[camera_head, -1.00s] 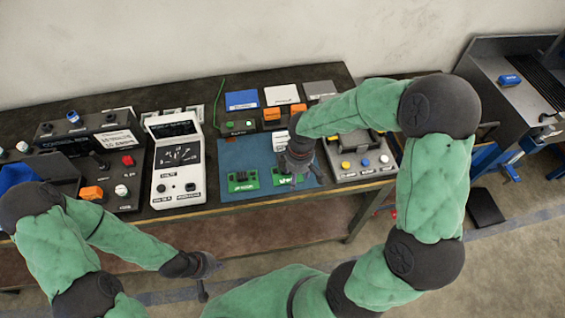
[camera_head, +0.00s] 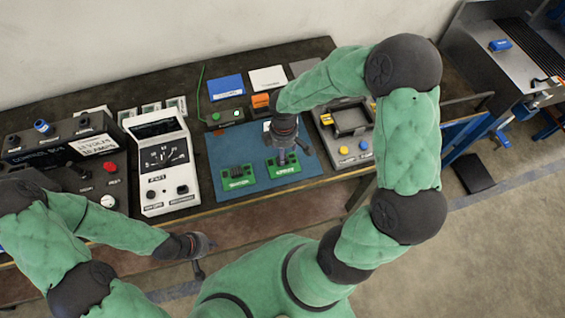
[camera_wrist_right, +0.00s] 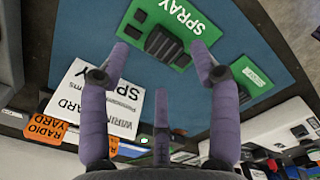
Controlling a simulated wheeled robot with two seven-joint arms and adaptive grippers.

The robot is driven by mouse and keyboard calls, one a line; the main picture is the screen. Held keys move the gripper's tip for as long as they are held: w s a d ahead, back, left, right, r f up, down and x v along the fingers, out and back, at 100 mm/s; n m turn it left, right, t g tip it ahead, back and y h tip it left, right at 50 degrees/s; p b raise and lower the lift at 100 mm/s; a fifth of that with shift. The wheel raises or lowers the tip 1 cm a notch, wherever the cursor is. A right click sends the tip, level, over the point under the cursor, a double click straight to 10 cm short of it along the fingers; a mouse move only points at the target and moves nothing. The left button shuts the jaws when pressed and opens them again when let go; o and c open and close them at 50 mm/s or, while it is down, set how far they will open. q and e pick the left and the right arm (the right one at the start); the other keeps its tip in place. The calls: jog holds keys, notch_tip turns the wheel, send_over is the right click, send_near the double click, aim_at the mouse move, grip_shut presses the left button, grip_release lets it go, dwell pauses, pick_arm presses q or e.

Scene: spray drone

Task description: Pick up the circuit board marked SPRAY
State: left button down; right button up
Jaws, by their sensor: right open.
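The green circuit board marked SPRAY (camera_head: 291,169) lies on the blue mat (camera_head: 219,145), the right one of two boards. Its white SPRAY lettering and black parts are clear in the right wrist view (camera_wrist_right: 187,47). My right gripper (camera_head: 283,157) points down over this board and hides part of it. In the right wrist view its purple fingers (camera_wrist_right: 160,62) are spread and empty, with the board beyond their tips. I cannot tell whether they touch it. My left gripper (camera_head: 203,257) is off the table's front edge, its fingers apart and empty.
A second green board (camera_head: 237,179) lies left of the SPRAY board; it also shows in the right wrist view (camera_wrist_right: 256,77). A white card (camera_wrist_right: 97,97) lies behind. A white meter (camera_head: 162,165) stands left of the mat, a grey button box (camera_head: 352,128) right.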

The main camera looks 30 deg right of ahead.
aim_at(291, 165)
notch_tip(291, 165, down, 5)
jog(key=shift+a+r+b, duration=0.1)
jog(key=shift+b, duration=0.6)
jog(key=c, duration=1.3)
